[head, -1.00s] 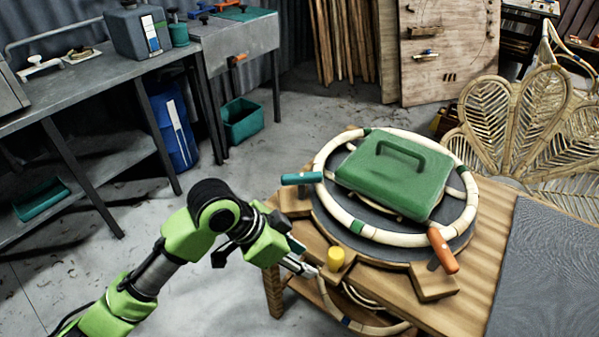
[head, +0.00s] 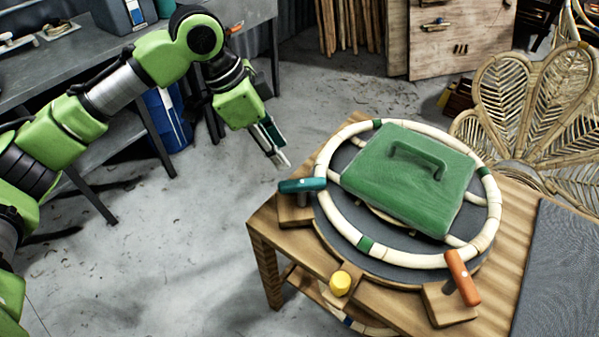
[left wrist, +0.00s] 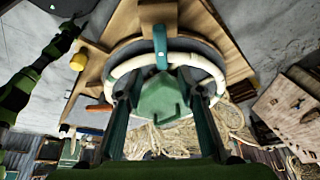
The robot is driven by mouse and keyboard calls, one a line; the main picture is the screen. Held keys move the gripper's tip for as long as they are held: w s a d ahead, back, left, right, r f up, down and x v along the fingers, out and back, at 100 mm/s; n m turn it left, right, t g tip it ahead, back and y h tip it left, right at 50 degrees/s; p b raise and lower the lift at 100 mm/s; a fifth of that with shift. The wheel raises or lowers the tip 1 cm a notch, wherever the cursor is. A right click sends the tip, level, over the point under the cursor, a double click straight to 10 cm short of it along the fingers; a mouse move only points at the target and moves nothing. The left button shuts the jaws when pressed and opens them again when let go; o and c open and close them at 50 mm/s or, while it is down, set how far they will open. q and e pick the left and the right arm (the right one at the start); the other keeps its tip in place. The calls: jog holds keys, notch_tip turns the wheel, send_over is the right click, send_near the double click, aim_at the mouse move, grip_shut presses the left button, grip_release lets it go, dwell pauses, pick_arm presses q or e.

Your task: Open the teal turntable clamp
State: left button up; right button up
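The teal turntable clamp (head: 302,185) sits at the left edge of the turntable (head: 377,246), its handle pointing left over a wooden block. It also shows upright near the top middle of the left wrist view (left wrist: 160,48). My left gripper (head: 279,160) is just behind and left of the clamp handle, apart from it, fingers pointing down. In the left wrist view its two fingers (left wrist: 160,88) stand wide apart with nothing held between them. A pale ring (head: 330,221) lies on the turntable under a green block with a handle (head: 410,185).
An orange clamp (head: 463,277) stands at the turntable's front right, and a yellow knob (head: 340,283) at the front. A grey mat (head: 560,265) covers the table's right side. A woven rattan panel (head: 530,100) stands behind. Floor left of the table is clear.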

aim_at(301, 182)
pick_arm(q)
jog(key=x, duration=0.4)
jog(key=shift+s, duration=0.1)
jog(key=shift+x, duration=1.15)
jog(key=x, duration=0.4)
jog(key=shift+d+f, duration=0.1)
jog(key=shift+f, duration=0.25)
jog(key=shift+w+d+f, duration=0.1)
jog(key=shift+w+f, duration=0.15)
jog(key=shift+f, duration=0.15)
jog(key=shift+c, duration=0.7)
grip_shut()
jog(key=shift+p, duration=0.3)
pick_arm(e)
jog(key=shift+s+r, duration=0.25)
jog(key=shift+s, duration=0.5)
